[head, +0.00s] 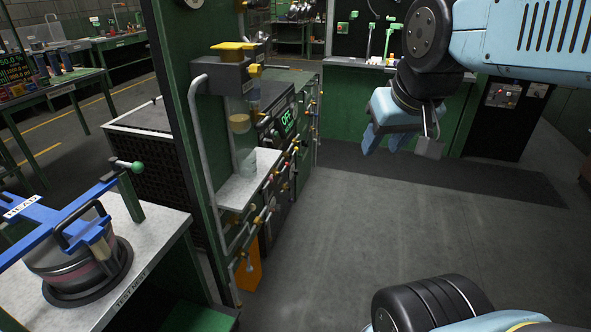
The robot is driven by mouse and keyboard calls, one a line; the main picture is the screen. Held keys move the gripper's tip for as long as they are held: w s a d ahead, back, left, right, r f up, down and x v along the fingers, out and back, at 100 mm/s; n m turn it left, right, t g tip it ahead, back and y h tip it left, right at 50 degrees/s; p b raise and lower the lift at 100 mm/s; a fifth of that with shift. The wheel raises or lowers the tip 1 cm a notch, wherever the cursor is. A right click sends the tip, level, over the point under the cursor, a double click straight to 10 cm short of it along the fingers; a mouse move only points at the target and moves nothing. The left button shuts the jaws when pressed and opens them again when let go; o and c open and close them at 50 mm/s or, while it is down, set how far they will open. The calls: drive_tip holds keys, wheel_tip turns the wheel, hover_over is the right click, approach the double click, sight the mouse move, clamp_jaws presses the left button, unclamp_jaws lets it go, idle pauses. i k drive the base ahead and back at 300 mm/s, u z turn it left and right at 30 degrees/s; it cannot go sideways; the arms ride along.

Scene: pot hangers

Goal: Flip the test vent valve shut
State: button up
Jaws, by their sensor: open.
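On the bench at the lower left, a short lever with a green ball knob (137,167) stands on a green post, its arm roughly level. It may be the test vent valve, but I see no label that says so. Next to it, a blue clamp frame (35,210) marked "HEAD" sits over a round dark pot (75,258). The bench edge (140,283) reads "TEST NEST". My gripper (385,140) hangs in open air at the upper right, far from the lever. Its light-blue fingers point down, open and empty.
The floor (400,230) is clear.

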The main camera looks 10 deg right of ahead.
sight(286, 164)
drive_tip(key=k, duration=0.45)
drive_tip(key=u, duration=0.15)
drive_tip(key=i, duration=0.95)
drive_tip(key=z, duration=0.1)
drive_tip(key=k, duration=0.7)
drive_tip(key=z, duration=0.3)
drive_tip(key=i, duration=1.85)
drive_tip(key=u, duration=0.55)
